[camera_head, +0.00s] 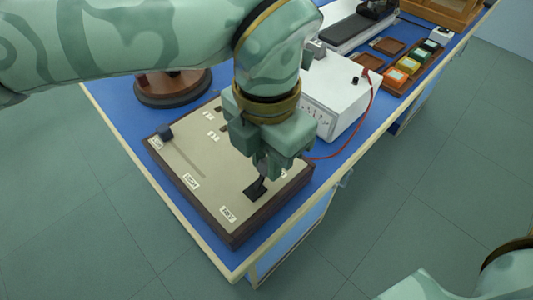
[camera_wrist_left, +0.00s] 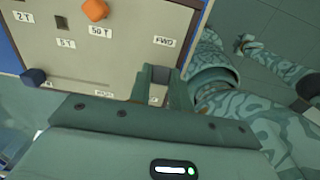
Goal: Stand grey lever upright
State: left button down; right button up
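The control panel (camera_head: 190,165) is a beige plate in a dark wooden frame on the blue bench top. My left gripper (camera_head: 264,166) points down over its near right part. A dark piece (camera_head: 257,188), perhaps the lever's slot, shows on the panel just below the fingers. In the left wrist view, the fingers (camera_wrist_left: 161,88) stand apart, close to the panel below the FWD label. A grey piece (camera_wrist_left: 160,74) spans the gap between them and looks like the grey lever. Its tilt, and whether the fingers press on it, cannot be told. My right gripper is not seen.
A dark blue knob (camera_head: 165,132) sits at the panel's left corner; an orange knob (camera_wrist_left: 95,9) shows in the wrist view. A white box (camera_head: 335,95) with a red cable stands behind the panel. A round wooden base (camera_head: 172,88) and a tray of coloured blocks (camera_head: 408,66) stand farther back.

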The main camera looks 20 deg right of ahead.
aim_at(260, 177)
pick_arm(q)
jog(key=shift+s+a+r+t+h, duration=0.2)
jog(key=shift+a+t+h, duration=0.1)
jog(key=shift+a+h, duration=0.3)
jog(key=shift+s+a+f+t+h+b, duration=0.15)
jog(key=shift+a+h, duration=0.1)
jog(key=shift+h, duration=0.3)
jog(key=shift+a+f+t+h+b, duration=0.15)
jog(key=shift+a+h, duration=0.1)
jog(key=shift+h, duration=0.3)
jog(key=shift+a+h+b, duration=0.25)
jog(key=shift+h+b, duration=0.15)
jog(key=shift+h, duration=0.1)
jog(key=shift+s+a+h+b, duration=0.15)
jog(key=shift+h+b, duration=0.15)
jog(key=shift+s+a+r+t, duration=0.1)
jog(key=shift+a+r+t, duration=0.05)
jog(key=shift+r+t, duration=0.2)
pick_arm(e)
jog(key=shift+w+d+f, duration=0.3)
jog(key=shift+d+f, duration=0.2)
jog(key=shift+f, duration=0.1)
pick_arm(q)
jog(key=c, duration=1.3)
grip_release()
